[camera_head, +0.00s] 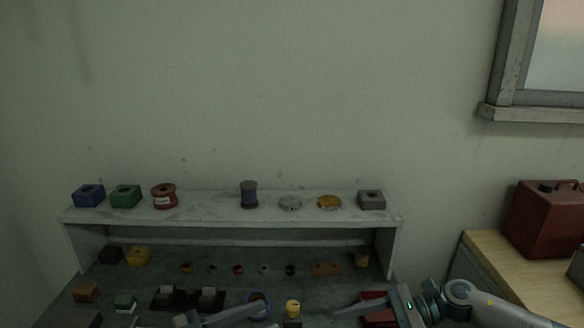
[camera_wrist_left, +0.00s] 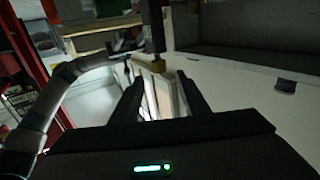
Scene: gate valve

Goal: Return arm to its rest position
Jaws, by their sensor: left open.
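My left gripper (camera_wrist_left: 160,95) is open in the left wrist view, with its two dark fingers apart and no object held between them. Pale upright panels show beyond the gap. In the head view, a grey finger-like bar at the bottom edge appears to be part of my left gripper (camera_head: 225,315), low over the bench. My right gripper (camera_head: 362,306) comes in from the right, its finger beside a red block (camera_head: 375,296) on the bench. Whether its jaws are apart is unclear.
A grey shelf (camera_head: 230,233) carries blue, green and grey blocks, spools and round lids. Several small parts lie on the dark bench (camera_head: 215,254) below. A red can (camera_head: 545,225) stands on a wooden cabinet (camera_head: 487,250) at right. The wall above is clear.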

